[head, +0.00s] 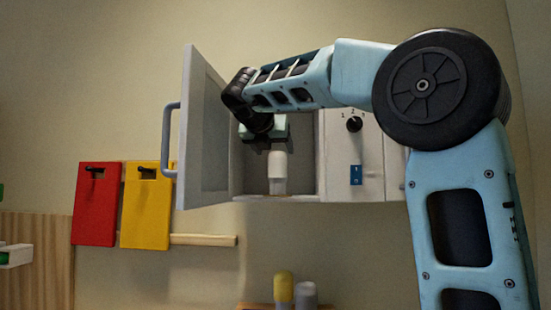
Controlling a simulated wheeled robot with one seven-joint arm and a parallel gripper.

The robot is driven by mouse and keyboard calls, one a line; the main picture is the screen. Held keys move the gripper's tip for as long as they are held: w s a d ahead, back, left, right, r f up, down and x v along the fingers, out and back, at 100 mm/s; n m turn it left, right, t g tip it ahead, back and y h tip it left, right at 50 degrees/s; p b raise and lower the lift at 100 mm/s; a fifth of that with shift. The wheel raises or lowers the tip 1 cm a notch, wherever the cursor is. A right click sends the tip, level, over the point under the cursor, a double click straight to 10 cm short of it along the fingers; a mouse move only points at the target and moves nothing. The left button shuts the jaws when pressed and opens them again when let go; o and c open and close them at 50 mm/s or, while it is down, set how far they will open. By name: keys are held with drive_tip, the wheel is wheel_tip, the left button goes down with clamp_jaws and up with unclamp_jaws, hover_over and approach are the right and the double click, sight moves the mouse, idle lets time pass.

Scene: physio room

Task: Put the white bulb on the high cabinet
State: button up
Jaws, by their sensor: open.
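The high cabinet (306,160) hangs on the wall with its grey door (207,130) swung open to the left. The white bulb (278,164) is upright inside the cabinet, white above with a duller, greyish lower part. Its lower end appears to rest on the cabinet floor. My gripper (271,146) is in the cabinet opening, just above the bulb's top, and is open. Its fingers are dark and small in view, so I cannot tell whether they touch the bulb.
A panel with a black knob (354,124) and a blue switch (356,175) is right of the opening. A red board (96,205) and a yellow board (146,208) hang at left. Below, a yellow-topped item (284,287) and a grey one (305,294) stand on a wooden ledge.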

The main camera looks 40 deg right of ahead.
drive_tip(key=b+v, duration=0.2)
drive_tip(key=v, duration=0.6)
drive_tip(key=shift+s+a+r+b, duration=0.15)
drive_tip(key=shift+s+a+b, duration=0.1)
drive_tip(key=shift+a+b, duration=0.05)
